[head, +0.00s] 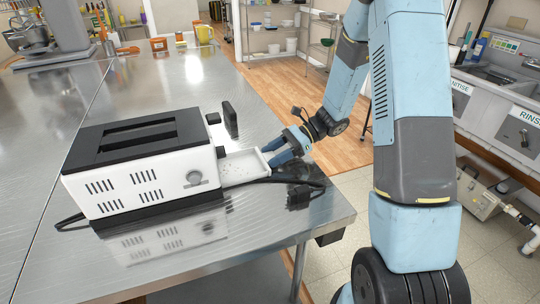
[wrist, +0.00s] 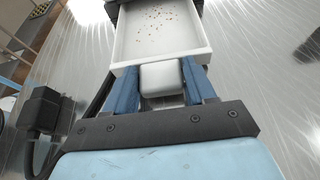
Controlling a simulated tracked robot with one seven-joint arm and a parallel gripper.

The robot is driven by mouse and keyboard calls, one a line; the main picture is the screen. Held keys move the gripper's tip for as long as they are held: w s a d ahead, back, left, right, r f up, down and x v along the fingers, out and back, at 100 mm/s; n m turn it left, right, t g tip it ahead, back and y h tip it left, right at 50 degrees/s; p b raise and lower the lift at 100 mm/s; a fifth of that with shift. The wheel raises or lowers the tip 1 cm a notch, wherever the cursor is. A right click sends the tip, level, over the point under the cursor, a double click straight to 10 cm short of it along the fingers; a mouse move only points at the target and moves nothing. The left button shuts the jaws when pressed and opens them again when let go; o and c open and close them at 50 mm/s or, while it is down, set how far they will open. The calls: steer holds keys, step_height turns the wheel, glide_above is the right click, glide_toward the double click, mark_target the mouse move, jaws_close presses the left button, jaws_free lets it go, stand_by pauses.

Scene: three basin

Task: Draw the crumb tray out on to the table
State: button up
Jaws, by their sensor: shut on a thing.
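The white toaster (head: 150,172) with a black slotted top stands on the steel table (head: 265,222). Its white crumb tray (head: 244,166) sticks part way out of the right end, just above the tabletop. In the wrist view the tray (wrist: 195,41) shows brown crumbs on its floor, and its far end goes under the toaster's dark edge. My gripper (head: 272,152) is at the tray's outer end. In the wrist view my gripper's blue fingers (wrist: 160,80) are shut on the pale handle block (wrist: 161,76) at the tray's front.
A black power cord with a plug (head: 298,196) lies on the table beside the tray, near the right edge. The plug also shows in the wrist view (wrist: 44,109).

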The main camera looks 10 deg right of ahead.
steer(key=shift+w+d, duration=0.2)
steer(key=shift+d, duration=0.5)
steer(key=shift+w+d, duration=0.15)
steer(key=shift+d, duration=0.55)
steer(key=o, duration=1.3)
steer(key=shift+c, duration=0.2)
steer(key=shift+v, duration=1.5)
steer(key=v, duration=1.3)
steer(key=shift+d+r, duration=0.25)
steer(key=shift+d, duration=0.05)
